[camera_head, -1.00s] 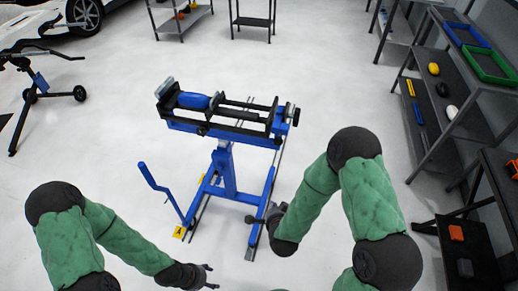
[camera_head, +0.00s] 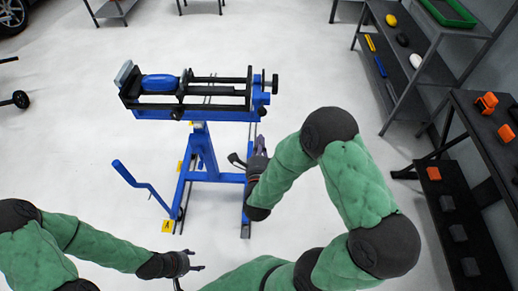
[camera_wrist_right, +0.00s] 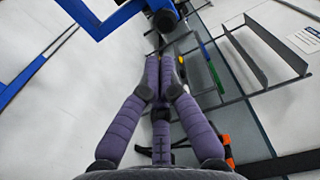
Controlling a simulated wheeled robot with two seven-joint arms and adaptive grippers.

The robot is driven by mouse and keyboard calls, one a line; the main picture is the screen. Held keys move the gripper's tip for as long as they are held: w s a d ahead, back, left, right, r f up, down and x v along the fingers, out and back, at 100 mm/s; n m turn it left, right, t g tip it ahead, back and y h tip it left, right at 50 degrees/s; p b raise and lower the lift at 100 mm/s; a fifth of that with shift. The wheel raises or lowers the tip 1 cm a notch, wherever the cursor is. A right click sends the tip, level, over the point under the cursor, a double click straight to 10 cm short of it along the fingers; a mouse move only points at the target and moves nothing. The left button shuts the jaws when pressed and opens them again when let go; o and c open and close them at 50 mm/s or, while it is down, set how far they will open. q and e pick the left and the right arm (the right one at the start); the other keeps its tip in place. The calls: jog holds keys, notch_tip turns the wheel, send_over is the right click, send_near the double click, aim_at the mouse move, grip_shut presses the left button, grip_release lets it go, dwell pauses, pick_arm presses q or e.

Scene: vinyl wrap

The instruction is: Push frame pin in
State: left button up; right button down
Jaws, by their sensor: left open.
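The blue stand frame (camera_head: 205,165) stands upright on the floor, with black rails (camera_head: 215,92) and a blue roll (camera_head: 160,83) on top. Small black knobs sit at its right end (camera_head: 274,83); I cannot tell which part is the pin. My right gripper (camera_head: 260,142) is below and just right of the stand's top, apart from the knobs. In the right wrist view its purple fingers (camera_wrist_right: 161,65) come together with nothing visible between them; a dark round part (camera_wrist_right: 165,20) lies beyond. My left gripper (camera_head: 192,276) is open and empty, low in front of the stand.
Grey shelves (camera_head: 415,75) and a dark table (camera_head: 490,130) with orange items line the right side.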

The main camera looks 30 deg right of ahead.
aim_at(262, 116)
jog(key=b+x, duration=0.1)
jog(key=x, duration=0.8)
jog(key=shift+b, duration=0.3)
jog(key=shift+b+x, duration=0.95)
jog(key=shift+x, duration=0.5)
jog(key=shift+r, duration=0.1)
